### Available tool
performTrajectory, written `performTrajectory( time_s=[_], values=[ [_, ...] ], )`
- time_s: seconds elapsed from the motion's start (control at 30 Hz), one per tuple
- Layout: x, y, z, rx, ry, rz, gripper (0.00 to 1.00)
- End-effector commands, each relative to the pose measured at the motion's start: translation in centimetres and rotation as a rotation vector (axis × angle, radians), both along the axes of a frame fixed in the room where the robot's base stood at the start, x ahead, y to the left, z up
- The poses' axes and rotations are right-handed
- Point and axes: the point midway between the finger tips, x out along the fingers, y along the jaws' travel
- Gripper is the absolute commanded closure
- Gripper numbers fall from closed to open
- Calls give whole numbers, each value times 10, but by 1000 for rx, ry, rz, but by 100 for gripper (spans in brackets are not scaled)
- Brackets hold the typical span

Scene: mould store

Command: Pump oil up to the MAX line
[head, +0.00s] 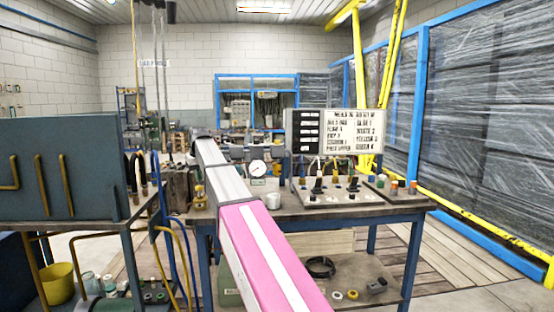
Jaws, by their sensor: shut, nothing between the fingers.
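A round white dial gauge (258,169) stands on the blue-legged workbench (385,209). A small brass-coloured fitting (199,199) sits at the bench's left end; I cannot tell what it is. No MAX line, oil level or pump handle can be made out. My pink, white and grey arm reaches forward from the bottom over the bench's left part and covers what is behind it. My gripper cannot be picked out at its far end.
A white mug (272,201) stands on the bench, left of a switch panel (345,194). A lettered board (338,132) rises behind the panel. A grey-blue cabinet (70,150) blocks the left. Blue-framed wrapped racks (470,110) line the right. Bare floor (470,265) lies right of the bench.

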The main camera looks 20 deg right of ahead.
Motion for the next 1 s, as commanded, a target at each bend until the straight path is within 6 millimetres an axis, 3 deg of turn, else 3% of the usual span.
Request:
performTrajectory(
  time_s=[0.6,1.0],
  values=[
    [1,0,52,0,-1,0,100],
    [0,0,56,0,0,0,100]
  ],
)
